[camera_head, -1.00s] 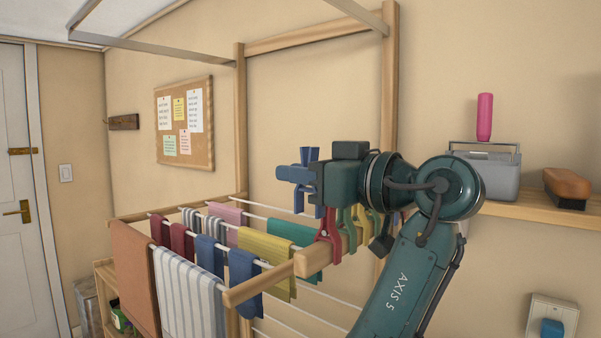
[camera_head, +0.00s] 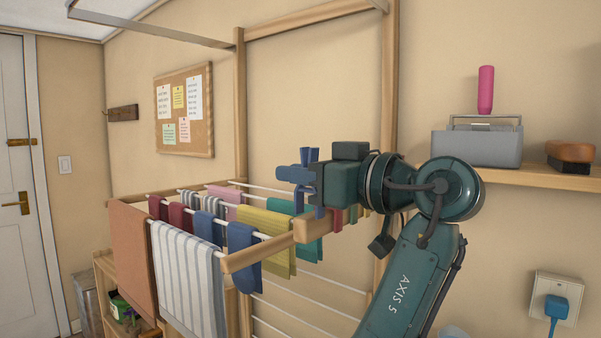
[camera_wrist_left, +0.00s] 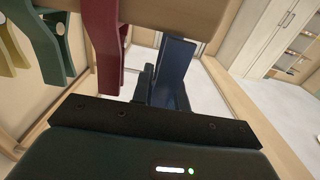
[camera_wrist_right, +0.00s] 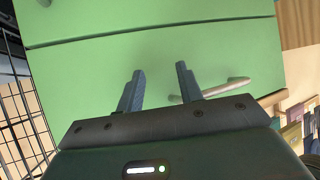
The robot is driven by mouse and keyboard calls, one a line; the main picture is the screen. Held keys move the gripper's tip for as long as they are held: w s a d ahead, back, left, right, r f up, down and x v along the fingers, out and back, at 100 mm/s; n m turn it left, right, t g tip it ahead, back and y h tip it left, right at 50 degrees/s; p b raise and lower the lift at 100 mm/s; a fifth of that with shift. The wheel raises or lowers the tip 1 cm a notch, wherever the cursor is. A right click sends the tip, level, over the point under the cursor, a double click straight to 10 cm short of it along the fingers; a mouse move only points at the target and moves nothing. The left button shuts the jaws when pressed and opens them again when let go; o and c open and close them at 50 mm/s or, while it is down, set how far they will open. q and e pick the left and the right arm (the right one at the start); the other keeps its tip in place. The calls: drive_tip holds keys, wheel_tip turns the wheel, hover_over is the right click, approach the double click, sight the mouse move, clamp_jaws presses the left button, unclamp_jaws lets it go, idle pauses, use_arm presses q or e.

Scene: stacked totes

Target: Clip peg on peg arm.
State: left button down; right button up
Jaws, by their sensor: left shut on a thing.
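My left gripper (camera_head: 296,174) is shut on a blue peg (camera_head: 309,154) at the free end of the wooden peg arm (camera_head: 303,231). The peg's lower part reaches down to the arm's upper edge. In the left wrist view, the blue peg (camera_wrist_left: 177,70) shows close to the peg arm (camera_wrist_left: 165,14); I cannot tell whether its jaws are around the wood. A red peg (camera_wrist_left: 104,45), a green peg (camera_wrist_left: 50,50) and a yellow peg (camera_wrist_left: 12,45) hang on the arm beside it. My right gripper (camera_wrist_right: 160,72) is open and empty, fingers apart.
The drying rack with hung cloths, including a striped towel (camera_head: 187,280), stands left and below. A shelf (camera_head: 540,180) with a grey box (camera_head: 478,147) is on the right wall. A green panel (camera_wrist_right: 160,45) with a handle faces my right gripper.

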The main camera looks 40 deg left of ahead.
use_arm(q)
drive_tip(key=shift+f+b, duration=0.6)
drive_tip(key=shift+f, duration=0.2)
drive_tip(key=shift+f+b, duration=0.45)
drive_tip(key=shift+f, duration=0.15)
use_arm(e)
drive_tip(key=shift+w+a+f+y, duration=0.15)
drive_tip(key=shift+a+f+y, duration=0.15)
drive_tip(key=shift+f, duration=0.3)
drive_tip(key=shift+d, duration=0.1)
use_arm(q)
drive_tip(key=c, duration=1.3)
unclamp_jaws()
use_arm(e)
drive_tip(key=shift+r, duration=0.1)
